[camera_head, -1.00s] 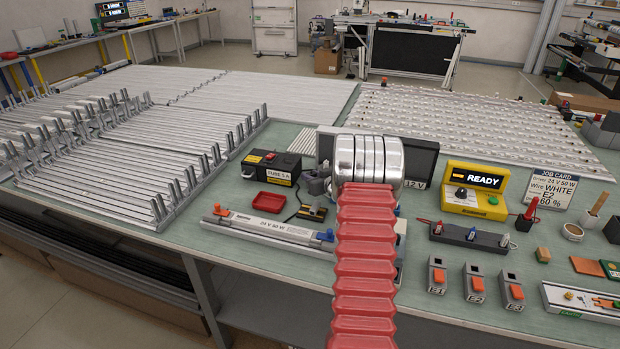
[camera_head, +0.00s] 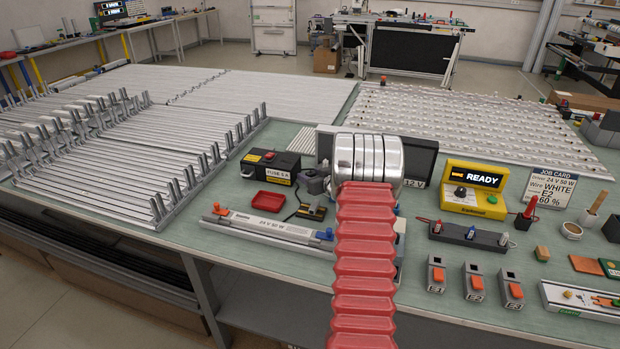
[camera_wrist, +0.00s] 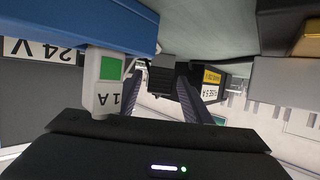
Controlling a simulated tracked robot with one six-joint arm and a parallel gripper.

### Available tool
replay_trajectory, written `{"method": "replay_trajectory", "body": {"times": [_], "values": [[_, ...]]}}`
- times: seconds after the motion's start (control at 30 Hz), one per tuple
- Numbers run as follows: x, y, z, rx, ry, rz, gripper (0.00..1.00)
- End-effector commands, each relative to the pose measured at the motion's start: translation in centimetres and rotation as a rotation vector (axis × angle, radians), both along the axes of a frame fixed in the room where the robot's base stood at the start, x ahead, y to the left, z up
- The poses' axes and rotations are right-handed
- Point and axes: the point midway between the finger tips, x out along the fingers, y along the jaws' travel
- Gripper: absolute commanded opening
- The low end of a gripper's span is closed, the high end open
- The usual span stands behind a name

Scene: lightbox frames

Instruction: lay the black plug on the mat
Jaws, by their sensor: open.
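In the wrist view, a small black ribbed block (camera_wrist: 163,76) shows between the dark fingers of my gripper (camera_wrist: 166,92). It looks like the black plug, but its shape is partly hidden. My gripper is open, and I cannot tell whether a finger touches the block. In the head view, my red sleeve and silver wrist hide most of the gripper and what is in front of it. A pale ribbed patch (camera_head: 303,140) on the bench behind the black fuse box may be the mat; it looks bare.
The fuse box (camera_head: 270,166), a red tray (camera_head: 268,202) and a driver bar (camera_head: 268,228) stand left of my arm. A black 12 V unit (camera_head: 420,160) stands behind it. In the wrist view, a white part marked 1A (camera_wrist: 107,85) is close to the left.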

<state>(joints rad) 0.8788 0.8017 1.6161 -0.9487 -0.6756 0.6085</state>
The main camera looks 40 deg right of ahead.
Motion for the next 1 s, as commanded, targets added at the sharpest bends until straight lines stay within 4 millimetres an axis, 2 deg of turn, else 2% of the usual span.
{"method": "replay_trajectory", "body": {"times": [0.27,0.8,1.0], "values": [[-2.6,0.8,1.0,0.0,0.0,-0.001,0.45],[-9.6,3.0,3.7,0.0,0.0,-0.002,0.45],[-10.6,3.4,4.1,0.0,0.0,0.001,0.45]]}}
